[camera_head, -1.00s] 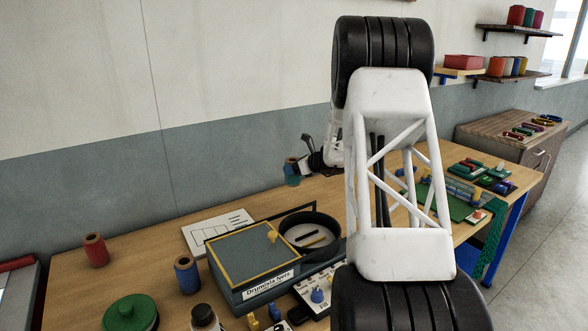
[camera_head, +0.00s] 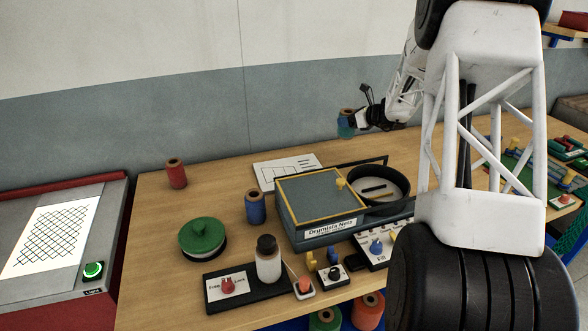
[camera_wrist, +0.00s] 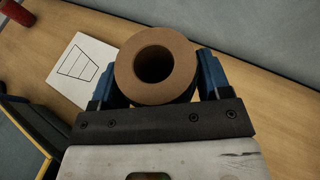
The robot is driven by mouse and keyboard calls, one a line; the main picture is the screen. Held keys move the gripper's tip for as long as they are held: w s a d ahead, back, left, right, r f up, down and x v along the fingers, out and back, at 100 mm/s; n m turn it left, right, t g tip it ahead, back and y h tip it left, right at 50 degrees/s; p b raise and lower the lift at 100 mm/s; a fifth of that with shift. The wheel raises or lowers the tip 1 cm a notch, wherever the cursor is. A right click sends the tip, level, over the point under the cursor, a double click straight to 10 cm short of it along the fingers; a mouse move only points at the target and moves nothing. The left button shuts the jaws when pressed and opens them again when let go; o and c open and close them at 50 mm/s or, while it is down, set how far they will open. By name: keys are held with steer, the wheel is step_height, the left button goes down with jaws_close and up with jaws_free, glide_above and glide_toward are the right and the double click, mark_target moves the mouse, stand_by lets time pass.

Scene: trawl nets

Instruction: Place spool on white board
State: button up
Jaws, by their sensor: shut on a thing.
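My gripper (camera_head: 346,120) is shut on a teal spool (camera_head: 345,129), held above the back of the table. In the wrist view, the spool's brown round top (camera_wrist: 124,72) with its dark hole faces the camera, between the blue fingers (camera_wrist: 157,82). The white board (camera_head: 265,177), with black line drawings, lies flat on the table behind the grey-blue box. It also shows in the wrist view (camera_wrist: 60,88), left of the held spool and below it. The spool is apart from the board, to its right in the head view. The spool's underside is hidden in the wrist view.
A red spool (camera_head: 176,173) and a blue spool (camera_head: 255,207) stand left of the board. The box (camera_head: 320,200) and a black round pan (camera_head: 378,172) stand in front. A green-lidded pot (camera_head: 202,238) and a bottle (camera_head: 268,260) are nearer. Bare table lies behind the pan.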

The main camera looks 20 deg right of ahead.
steer(key=s+a+n+g+y, duration=0.1)
steer(key=a+n+g+y, duration=0.1)
steer(key=a, duration=0.9)
steer(key=s+a+r+n+g+y, duration=0.1)
steer(key=a+n+g+y, duration=0.1)
steer(key=a, duration=1)
steer(key=shift+s+r+n, duration=0.2)
steer(key=shift+s+n, duration=0.1)
steer(key=shift+n, duration=0.1)
steer(key=shift+f, duration=0.1)
glide_above(292, 171)
step_height(292, 171, down, 6)
steer(key=shift+w+f, duration=0.1)
steer(key=shift+f, duration=0.1)
steer(key=shift+f, duration=1.75)
steer(key=shift+f, duration=0.1)
steer(key=o, duration=1)
